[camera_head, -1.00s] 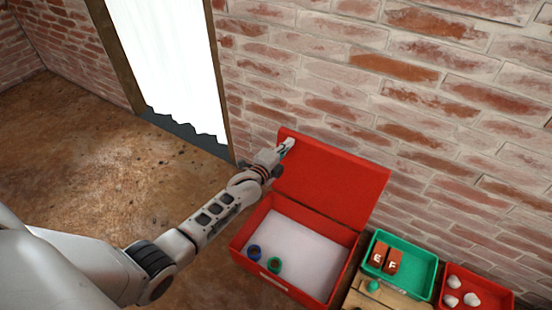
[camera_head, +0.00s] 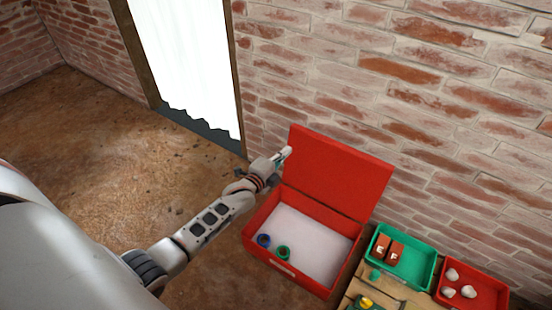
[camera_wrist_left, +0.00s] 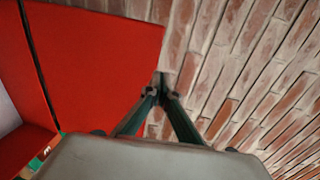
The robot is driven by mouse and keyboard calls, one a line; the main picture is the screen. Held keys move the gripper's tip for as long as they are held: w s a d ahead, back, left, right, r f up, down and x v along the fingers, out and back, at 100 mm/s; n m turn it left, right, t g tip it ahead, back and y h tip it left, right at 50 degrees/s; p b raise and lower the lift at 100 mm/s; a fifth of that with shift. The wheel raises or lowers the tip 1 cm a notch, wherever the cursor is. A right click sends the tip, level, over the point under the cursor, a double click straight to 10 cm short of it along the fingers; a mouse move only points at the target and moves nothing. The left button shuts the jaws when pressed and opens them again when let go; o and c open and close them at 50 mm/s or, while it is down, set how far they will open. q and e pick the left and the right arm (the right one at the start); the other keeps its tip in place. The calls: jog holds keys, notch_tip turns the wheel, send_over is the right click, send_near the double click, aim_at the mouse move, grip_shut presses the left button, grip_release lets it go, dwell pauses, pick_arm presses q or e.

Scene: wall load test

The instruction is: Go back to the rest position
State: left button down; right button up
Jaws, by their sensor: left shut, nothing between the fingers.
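My left gripper (camera_head: 285,154) is at the left edge of the raised lid (camera_head: 338,172) of a red box (camera_head: 291,283) in the head view. In the left wrist view the two dark fingers (camera_wrist_left: 160,88) meet at their tips, with nothing between them. The red lid (camera_wrist_left: 100,60) fills the left of that view, close by the fingers. I cannot tell whether they touch it. My right gripper is not in view.
The open box holds a blue ring (camera_head: 264,241) and a green ring (camera_head: 283,253). To its right are a green tray (camera_head: 419,273) with two lettered brown blocks and a red tray (camera_head: 487,298) with white lumps. A brick wall (camera_head: 430,90) stands behind. Floor at left is clear.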

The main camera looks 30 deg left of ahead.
pick_arm(q)
jog(key=shift+s+a+r+p, duration=0.1)
jog(key=shift+s+r+p, duration=0.15)
jog(key=shift+s, duration=0.8)
jog(key=shift+s+r+p, duration=0.1)
jog(key=shift+s+p, duration=0.1)
jog(key=shift+s, duration=0.8)
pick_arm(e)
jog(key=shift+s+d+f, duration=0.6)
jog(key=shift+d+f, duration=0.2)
pick_arm(q)
jog(key=s+d+r+n+g+p, duration=0.2)
jog(key=s+d+r+n+p, duration=0.1)
jog(key=s, duration=1)
jog(key=s+d+r+n+g+h+p, duration=0.1)
jog(key=s+d+n+p, duration=0.5)
jog(key=s, duration=0.7)
jog(key=s+d+r+n+g+h+p, duration=0.1)
jog(key=s+d+r+n+g+p, duration=0.2)
jog(key=s, duration=1)
jog(key=d+r+n+p, duration=0.1)
jog(key=n+p, duration=0.1)
jog(key=shift+s+d+r+p, duration=0.3)
jog(key=shift+s+d, duration=0.1)
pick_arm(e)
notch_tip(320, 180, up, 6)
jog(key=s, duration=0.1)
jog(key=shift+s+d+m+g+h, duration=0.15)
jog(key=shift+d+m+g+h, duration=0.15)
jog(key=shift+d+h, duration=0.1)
